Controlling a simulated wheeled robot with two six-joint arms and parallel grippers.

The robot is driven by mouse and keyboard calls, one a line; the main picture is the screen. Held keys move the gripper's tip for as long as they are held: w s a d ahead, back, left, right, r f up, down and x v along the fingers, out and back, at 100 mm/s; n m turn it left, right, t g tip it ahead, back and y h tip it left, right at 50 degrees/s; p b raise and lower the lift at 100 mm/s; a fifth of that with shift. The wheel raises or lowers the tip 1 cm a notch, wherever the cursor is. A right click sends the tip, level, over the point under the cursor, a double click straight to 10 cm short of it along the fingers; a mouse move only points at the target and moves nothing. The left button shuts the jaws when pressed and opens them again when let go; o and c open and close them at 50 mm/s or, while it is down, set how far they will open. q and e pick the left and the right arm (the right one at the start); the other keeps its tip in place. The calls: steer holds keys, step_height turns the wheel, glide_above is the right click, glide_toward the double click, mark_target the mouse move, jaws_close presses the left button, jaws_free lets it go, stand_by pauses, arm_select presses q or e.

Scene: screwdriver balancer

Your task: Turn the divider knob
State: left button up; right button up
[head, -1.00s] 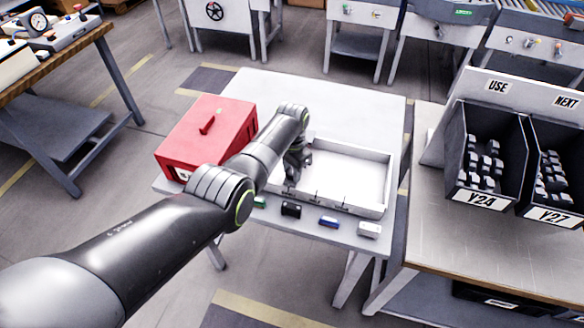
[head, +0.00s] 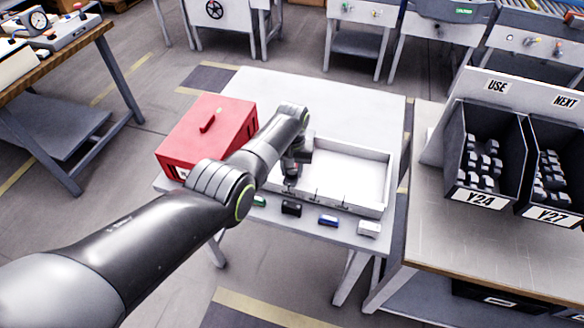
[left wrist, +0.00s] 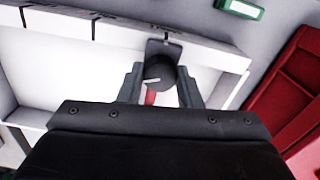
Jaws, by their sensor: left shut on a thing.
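The dark round divider knob (left wrist: 160,73) has a white pointer line and sits on a small dark plate by the white tray's wall. My left gripper (left wrist: 160,85) has one finger on each side of the knob and is shut on it. In the head view my left gripper (head: 291,175) is low at the left front of the white tray (head: 350,205), and the arm partly hides it. A small red part (left wrist: 150,97) shows between the fingers, just below the knob. My right gripper is in neither view.
A red box (head: 200,135) stands left of the arm. Green (head: 259,201), black (head: 291,209), blue (head: 328,221) and white (head: 369,229) pieces lie along the table's front edge. Dark bins of parts (head: 480,200) stand on the right bench. The table's back is clear.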

mark_target(292, 171)
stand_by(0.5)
arm_select(q)
steer(key=o, duration=1)
steer(key=shift+c, duration=0.2)
steer(key=shift+r+p, duration=0.3)
steer(key=shift+r, duration=0.3)
step_height(292, 171, up, 5)
steer(key=shift+r+p, duration=0.2)
steer(key=shift+p, duration=0.55)
step_height(292, 171, up, 11)
steer(key=b, duration=0.1)
steer(key=shift+f, duration=0.1)
